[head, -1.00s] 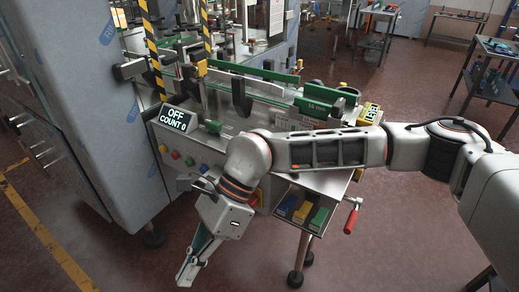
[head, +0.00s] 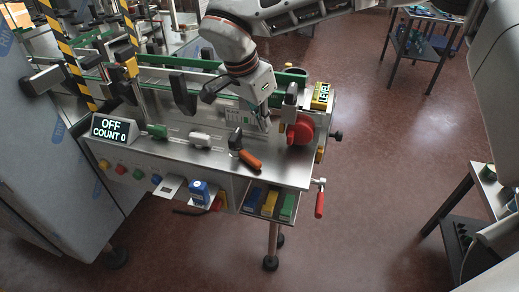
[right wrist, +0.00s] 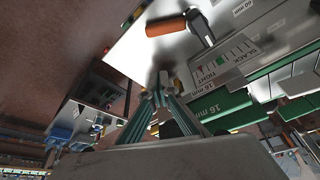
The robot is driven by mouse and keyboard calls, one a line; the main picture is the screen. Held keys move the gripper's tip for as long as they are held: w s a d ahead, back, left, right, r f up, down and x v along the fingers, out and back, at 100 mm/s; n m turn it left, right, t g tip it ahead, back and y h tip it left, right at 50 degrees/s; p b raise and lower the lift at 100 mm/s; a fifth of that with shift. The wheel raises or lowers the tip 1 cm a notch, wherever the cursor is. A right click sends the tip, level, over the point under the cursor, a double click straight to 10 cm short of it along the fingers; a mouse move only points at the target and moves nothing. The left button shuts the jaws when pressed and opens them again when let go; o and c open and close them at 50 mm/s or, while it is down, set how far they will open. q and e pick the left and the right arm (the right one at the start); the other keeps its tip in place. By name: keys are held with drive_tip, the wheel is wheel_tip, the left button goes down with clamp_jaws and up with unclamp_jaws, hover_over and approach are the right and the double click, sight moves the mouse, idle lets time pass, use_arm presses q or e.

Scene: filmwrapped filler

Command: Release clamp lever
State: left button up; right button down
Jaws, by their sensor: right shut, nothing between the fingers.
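The lever with an orange handle (head: 249,160) and a dark hub lies across the steel machine top. It also shows in the right wrist view (right wrist: 168,26), at the top, apart from the fingers. My right gripper (head: 266,124) points down over the machine top, just behind and right of the lever. Its teal fingers (right wrist: 160,98) are shut and empty. Whether the fingertips touch anything is hard to tell. A gauge plate marked TIGHT and SLACK (right wrist: 223,62) is beside the lever. My left gripper is not in view.
A red round knob (head: 301,130) stands right of my gripper, near a yellow LEVEL label (head: 321,95). An OFF, COUNT 0 display (head: 110,128) is at the left. A red-handled crank (head: 320,203) hangs off the right side. Black posts and green rails stand behind.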

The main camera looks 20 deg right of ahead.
sight(250, 159)
drive_tip(key=shift+f, duration=0.1)
drive_tip(key=x, duration=0.9)
drive_tip(key=shift+d+f, duration=0.15)
drive_tip(key=shift+f, duration=0.15)
drive_tip(key=a, duration=0.1)
drive_tip(key=s+a+p, duration=0.1)
drive_tip(key=shift+s+a, duration=0.1)
drive_tip(key=shift+a, duration=0.3)
drive_tip(key=shift+s+a+f, duration=0.1)
drive_tip(key=shift+s+a, duration=0.1)
drive_tip(key=shift+a, duration=0.15)
drive_tip(key=shift+s+a, duration=0.15)
